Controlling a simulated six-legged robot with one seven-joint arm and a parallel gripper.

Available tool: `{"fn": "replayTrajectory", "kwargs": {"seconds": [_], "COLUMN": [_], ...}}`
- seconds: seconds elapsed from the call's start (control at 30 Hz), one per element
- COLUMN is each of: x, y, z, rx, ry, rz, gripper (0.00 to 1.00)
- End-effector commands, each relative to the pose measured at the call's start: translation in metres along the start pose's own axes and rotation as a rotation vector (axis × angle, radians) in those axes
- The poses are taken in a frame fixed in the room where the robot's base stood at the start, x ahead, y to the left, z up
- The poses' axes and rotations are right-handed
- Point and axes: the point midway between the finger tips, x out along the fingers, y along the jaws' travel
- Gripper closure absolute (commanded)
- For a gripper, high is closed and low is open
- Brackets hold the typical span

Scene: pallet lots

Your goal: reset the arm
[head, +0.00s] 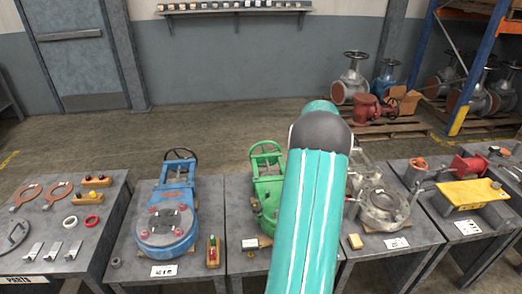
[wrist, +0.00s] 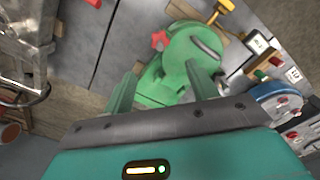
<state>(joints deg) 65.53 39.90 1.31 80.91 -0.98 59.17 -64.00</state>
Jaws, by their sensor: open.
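My gripper (wrist: 161,70) is open in the wrist view, its two green fingers spread apart. Nothing is seen held between them. A green valve (wrist: 190,50) lies beyond the fingertips, over a grey bench top; I cannot tell how large the gap is. In the head view my green arm reaches out over the middle bench and hides part of the green valve (head: 267,190). My gripper is hidden behind the arm there.
A blue valve (head: 168,222) stands on the bench to the left, a grey metal valve (head: 382,206) to the right. A yellow-topped part (head: 470,193) is farther right. Pallets with valves stand behind at right. The floor (head: 215,125) behind the benches is clear.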

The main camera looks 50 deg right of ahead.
Motion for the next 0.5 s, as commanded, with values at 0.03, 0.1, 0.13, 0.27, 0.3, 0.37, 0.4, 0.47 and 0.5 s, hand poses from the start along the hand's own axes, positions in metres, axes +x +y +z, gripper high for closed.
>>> {"fn": "replayTrajectory", "kwargs": {"seconds": [0.03,0.1,0.13,0.27,0.3,0.37,0.4,0.47,0.5], "x": [0.0,0.0,0.0,-0.002,-0.006,-0.016,-0.025,-0.043,-0.056], "y": [0.0,0.0,0.0,-0.002,-0.005,-0.015,-0.025,-0.045,-0.061], "z": [0.0,0.0,0.0,-0.002,-0.006,-0.017,-0.026,-0.043,-0.055], "rx": [0.0,0.0,0.0,-0.001,-0.003,-0.006,-0.008,-0.011,-0.013], "ry": [0.0,0.0,0.0,0.001,0.003,0.007,0.012,0.021,0.028], "rz": [0.0,0.0,0.0,0.002,0.005,0.014,0.023,0.038,0.048], "gripper": [0.42,0.42,0.42,0.42,0.42,0.42,0.42,0.42,0.42]}}
